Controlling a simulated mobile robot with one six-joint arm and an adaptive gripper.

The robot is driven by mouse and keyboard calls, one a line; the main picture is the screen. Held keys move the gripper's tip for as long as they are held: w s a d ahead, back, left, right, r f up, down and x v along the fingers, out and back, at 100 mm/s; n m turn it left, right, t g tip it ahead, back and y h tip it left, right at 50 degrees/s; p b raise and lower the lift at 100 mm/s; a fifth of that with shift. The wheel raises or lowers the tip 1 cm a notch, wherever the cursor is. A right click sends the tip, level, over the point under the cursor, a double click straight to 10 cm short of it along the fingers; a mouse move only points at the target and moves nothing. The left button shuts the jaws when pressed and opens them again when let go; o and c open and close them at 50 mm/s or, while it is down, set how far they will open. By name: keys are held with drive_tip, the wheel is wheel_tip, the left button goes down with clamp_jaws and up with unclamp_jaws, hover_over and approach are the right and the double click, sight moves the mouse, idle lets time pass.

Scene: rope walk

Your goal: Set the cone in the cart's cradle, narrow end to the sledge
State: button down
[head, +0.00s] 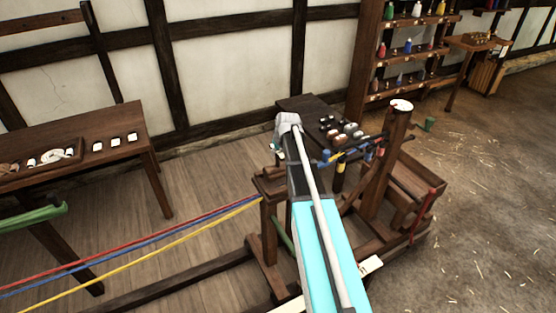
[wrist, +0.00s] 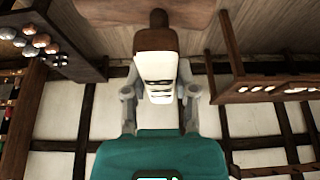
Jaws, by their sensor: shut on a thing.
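My gripper (wrist: 160,97) is shut on the cone (wrist: 158,72) in the wrist view, with one grey finger on each side. The cone has a brown wooden part with a rounded knob and a pale part with dark lines facing the camera. In the head view my arm reaches over the wooden cart (head: 268,192), hiding part of it, and the held cone cannot be made out there. The cart's cradle cannot be made out clearly behind my arm. A wooden frame with a thick post (head: 385,175) and green crank, apparently the sledge, stands right of the cart.
Red, blue and yellow strands (head: 150,240) stretch from the left to the cart. A dark table (head: 300,104) with several balls stands behind. A table with white cards (head: 130,118) is at left, and shelves (head: 372,60) stand at the back right. Straw-strewn floor is open at right.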

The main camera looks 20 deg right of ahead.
drive_tip(key=shift+w+d+f+b, duration=0.2)
drive_tip(key=shift+w+f+b, duration=0.1)
drive_tip(key=shift+f, duration=0.2)
drive_tip(key=shift+s+f+b, duration=0.1)
drive_tip(key=shift+f+b, duration=1.25)
drive_tip(key=shift+c, duration=2)
unclamp_jaws()
drive_tip(key=p+v, duration=1.1)
drive_tip(key=v, duration=0.1)
drive_tip(key=shift+a+r, duration=0.1)
drive_tip(key=shift+a, duration=0.1)
